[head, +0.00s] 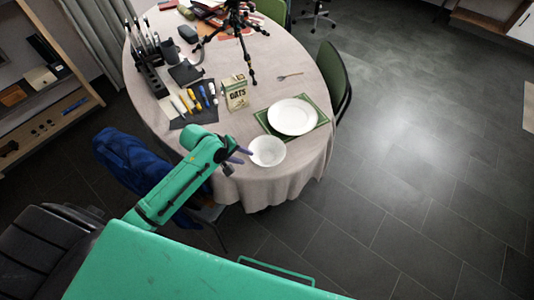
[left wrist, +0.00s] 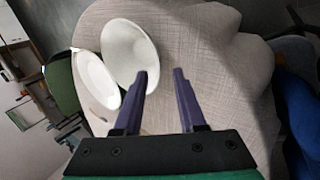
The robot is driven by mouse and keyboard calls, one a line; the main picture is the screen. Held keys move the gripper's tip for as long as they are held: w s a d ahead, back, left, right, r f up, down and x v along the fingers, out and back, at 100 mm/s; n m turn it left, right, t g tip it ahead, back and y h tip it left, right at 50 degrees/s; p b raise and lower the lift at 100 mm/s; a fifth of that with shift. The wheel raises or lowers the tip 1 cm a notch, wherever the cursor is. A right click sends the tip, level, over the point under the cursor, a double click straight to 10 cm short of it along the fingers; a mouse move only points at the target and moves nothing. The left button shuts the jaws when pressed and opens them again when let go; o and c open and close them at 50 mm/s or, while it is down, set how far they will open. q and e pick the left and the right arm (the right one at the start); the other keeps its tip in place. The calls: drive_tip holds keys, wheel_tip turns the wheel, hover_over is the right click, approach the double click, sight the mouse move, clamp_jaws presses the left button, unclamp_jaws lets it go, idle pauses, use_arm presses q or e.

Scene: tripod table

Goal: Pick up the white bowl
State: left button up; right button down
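The white bowl (head: 267,151) stands upright near the front edge of the round table (head: 222,137). My left gripper (head: 243,155) is just to its left in the head view, with purple fingers pointing toward it. My right gripper is not in view.
A white plate (head: 292,117) on a green mat (head: 322,122) lies behind the bowl. A blue-draped chair (head: 140,160) is by my left arm; a green chair (head: 334,77) is at right.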

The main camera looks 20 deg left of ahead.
sight(252, 158)
use_arm(q)
drive_tip(key=x, duration=0.6)
drive_tip(key=shift+w+d+f, duration=0.2)
drive_tip(key=shift+w, duration=0.15)
drive_tip(key=shift+s, duration=0.1)
clamp_jaws()
drive_tip(key=shift+r, duration=0.1)
idle(0.7)
